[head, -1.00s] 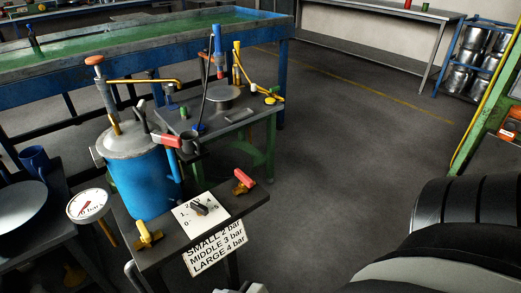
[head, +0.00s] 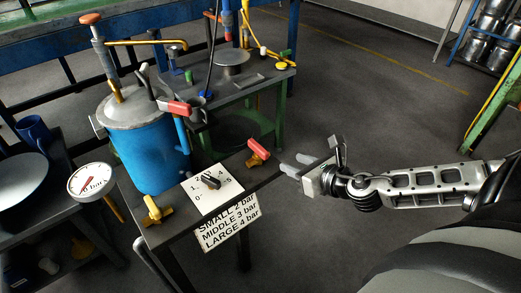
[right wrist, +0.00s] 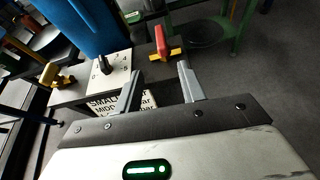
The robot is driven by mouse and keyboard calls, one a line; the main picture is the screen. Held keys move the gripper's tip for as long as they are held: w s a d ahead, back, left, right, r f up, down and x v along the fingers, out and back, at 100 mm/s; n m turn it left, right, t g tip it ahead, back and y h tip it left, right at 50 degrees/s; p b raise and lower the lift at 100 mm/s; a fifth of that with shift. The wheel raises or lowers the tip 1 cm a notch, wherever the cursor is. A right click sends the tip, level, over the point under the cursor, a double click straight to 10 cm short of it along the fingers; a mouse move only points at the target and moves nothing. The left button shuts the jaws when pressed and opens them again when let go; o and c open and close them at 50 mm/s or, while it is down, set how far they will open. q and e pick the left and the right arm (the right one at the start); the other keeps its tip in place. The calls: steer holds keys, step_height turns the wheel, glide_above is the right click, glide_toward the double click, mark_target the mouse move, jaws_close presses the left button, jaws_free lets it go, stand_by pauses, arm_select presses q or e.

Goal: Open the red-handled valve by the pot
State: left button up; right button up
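The red-handled valve (head: 259,150) has a brass body and sits at the right end of the narrow dark bench, right of the blue pot (head: 150,150). In the right wrist view the valve (right wrist: 160,42) shows just beyond my fingers, with its red handle tilted upward. My right gripper (head: 296,165) is open and empty, to the right of the valve and apart from it. Its two fingers (right wrist: 159,86) stand wide apart in the right wrist view. My left gripper is not in view.
A dial plate with a black knob (head: 210,182), a yellow-handled valve (head: 155,210) and a pressure label (head: 229,224) are on the bench. A gauge (head: 91,181) stands left. Another red handle (head: 180,108) is by the pot lid. Floor at right is clear.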

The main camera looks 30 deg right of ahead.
mark_target(262, 149)
steer(key=b+x, duration=0.1)
steer(key=x, duration=1.5)
steer(key=shift+r, duration=0.15)
jaws_close()
